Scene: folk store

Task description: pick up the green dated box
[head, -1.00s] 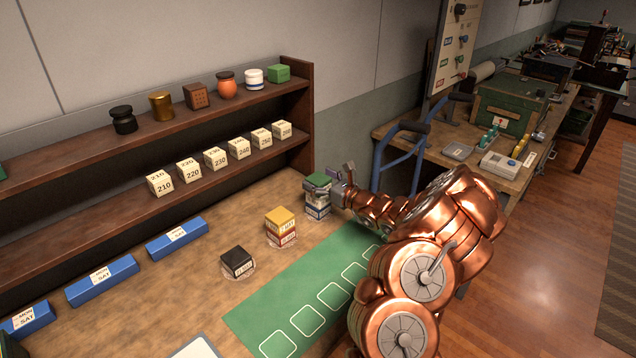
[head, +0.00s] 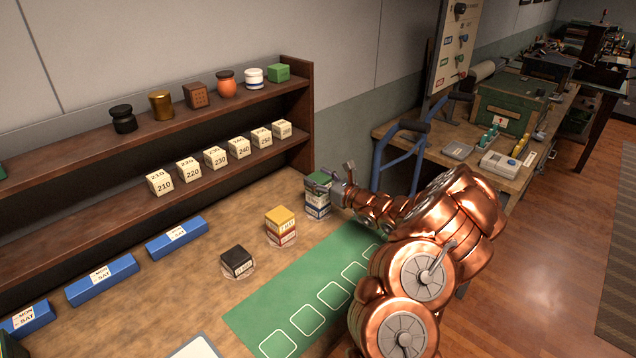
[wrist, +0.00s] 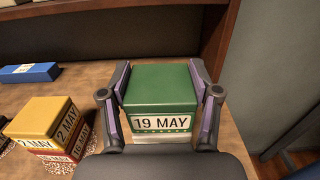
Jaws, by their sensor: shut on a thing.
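The green dated box (wrist: 162,92) reads "19 MAY" on its front label in the wrist view. In the head view the green box (head: 319,179) is at the top of a small stack near the right end of the counter. My gripper (wrist: 160,82) is shut on it, with one finger along each side. In the head view my gripper (head: 336,187) reaches the stack from the right. A blue and white box (head: 317,206) is below the green one. I cannot tell whether there is a gap between them.
A yellow dated box (head: 280,218) on a red and white one stands left of the stack. A black dated box (head: 237,260) is farther left. A green mat (head: 300,303) with white outlined squares lies in front. The wooden shelf (head: 298,120) rises behind.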

